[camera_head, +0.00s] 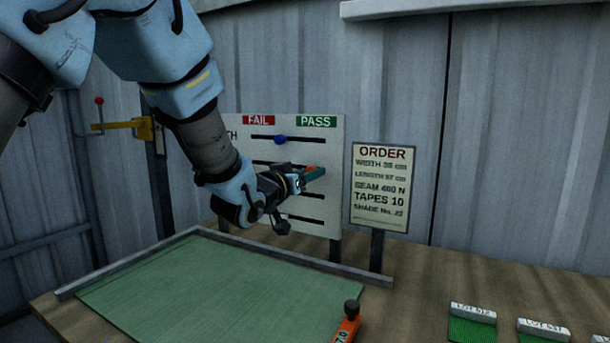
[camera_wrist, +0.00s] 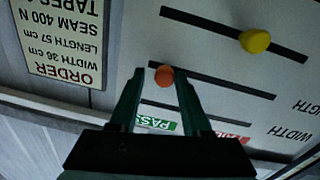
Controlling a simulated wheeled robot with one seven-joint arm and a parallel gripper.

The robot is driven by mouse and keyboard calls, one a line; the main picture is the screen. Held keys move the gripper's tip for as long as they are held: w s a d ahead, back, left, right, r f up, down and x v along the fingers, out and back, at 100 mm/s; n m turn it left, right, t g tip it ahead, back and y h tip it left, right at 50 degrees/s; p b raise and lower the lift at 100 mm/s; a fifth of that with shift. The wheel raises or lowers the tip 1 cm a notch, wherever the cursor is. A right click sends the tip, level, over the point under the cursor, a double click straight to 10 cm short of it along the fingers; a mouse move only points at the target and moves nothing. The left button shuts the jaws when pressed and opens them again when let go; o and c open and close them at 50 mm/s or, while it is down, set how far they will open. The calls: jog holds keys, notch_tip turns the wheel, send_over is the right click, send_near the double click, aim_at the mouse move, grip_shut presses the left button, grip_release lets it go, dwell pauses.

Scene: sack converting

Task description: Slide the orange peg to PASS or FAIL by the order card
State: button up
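The upright board (camera_head: 328,130) has a red FAIL label (camera_head: 258,120) on the left and a green PASS label (camera_head: 316,121) on the right, above several dark horizontal slots. The orange peg (camera_wrist: 164,75) sits in a slot near its PASS end. My gripper (camera_head: 314,176) is at the board; in the upside-down wrist view its two fingers (camera_wrist: 160,82) are apart, one on each side of the orange peg, with gaps visible. The order card (camera_head: 380,187) stands right of the board and reads length 57 cm, seam 400 N, tapes 10; it also shows in the wrist view (camera_wrist: 62,40).
A blue peg (camera_head: 280,140) is in the top slot and a yellow peg (camera_wrist: 255,41) in another. A green mat (camera_head: 200,290) lies in front. An orange tool (camera_head: 347,325) and lot-labelled blocks (camera_head: 472,312) are on the table. A yellow lever bracket (camera_head: 130,126) is at left.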

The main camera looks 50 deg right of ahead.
jog(key=shift+o, duration=1)
jog(key=shift+a, duration=0.1)
jog(key=b+v, duration=0.3)
jog(key=v, duration=0.7)
jog(key=shift+a, duration=0.3)
